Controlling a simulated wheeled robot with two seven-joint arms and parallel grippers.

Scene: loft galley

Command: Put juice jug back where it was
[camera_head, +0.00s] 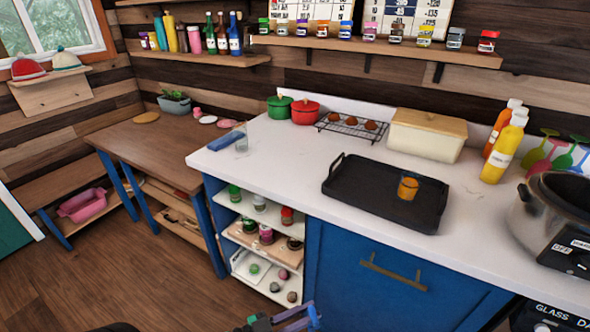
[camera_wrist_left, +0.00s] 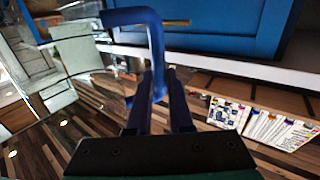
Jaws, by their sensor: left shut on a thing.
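My left gripper (camera_head: 286,319) is at the bottom edge of the head view, low in front of the counter. In the left wrist view its two dark blue fingers (camera_wrist_left: 158,105) are shut on a bent blue handle (camera_wrist_left: 152,40), which I take as the juice jug's handle. A pale, clear shape (camera_wrist_left: 75,62) left of the handle may be the jug's body; its outline is unclear. In the head view the jug's body is cut off or hidden. A glass of orange juice (camera_head: 408,187) stands on the black tray (camera_head: 345,205). My right gripper is out of view.
The white counter (camera_head: 290,160) holds pots (camera_head: 305,112), a bread box (camera_head: 427,137), yellow and orange bottles (camera_head: 504,150) and a slow cooker (camera_head: 555,215). Below are open shelves (camera_head: 240,207) and a blue cabinet door (camera_head: 400,285). A wooden table (camera_head: 160,150) stands at left.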

